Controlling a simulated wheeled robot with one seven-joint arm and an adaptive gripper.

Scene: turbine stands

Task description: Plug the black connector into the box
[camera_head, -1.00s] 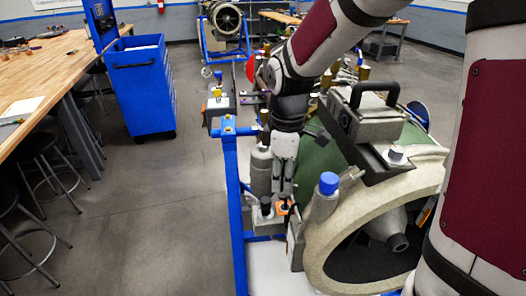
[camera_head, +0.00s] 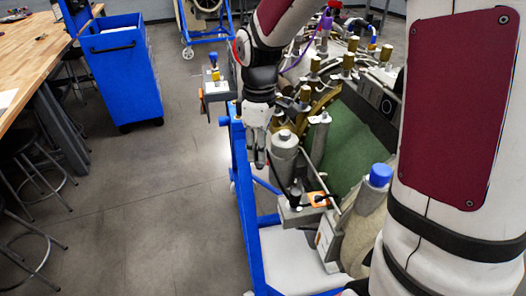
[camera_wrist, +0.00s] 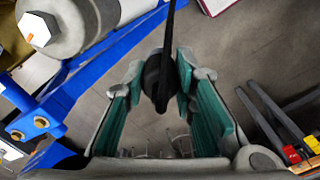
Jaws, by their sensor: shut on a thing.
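My gripper (camera_head: 259,163) hangs pointing down just left of a grey cylinder, above the blue stand's side. In the wrist view its teal-padded fingers (camera_wrist: 168,82) are shut on the black connector (camera_wrist: 153,76), near their tips. A black cable runs up from the connector in that view. The head view barely shows the connector. A small grey box (camera_head: 293,214) sits low on the turbine's side, right of and below my gripper, apart from it. The box has an orange-rimmed port (camera_head: 319,199) and a black fitting (camera_head: 295,194) on top.
The blue stand frame (camera_head: 249,235) runs beside the turbine. A grey cylinder (camera_head: 285,152) stands close to my gripper. Another box with a yellow-and-blue fitting (camera_head: 215,88) is farther back. A blue cabinet (camera_head: 124,75) and workbench are left. The floor between is clear.

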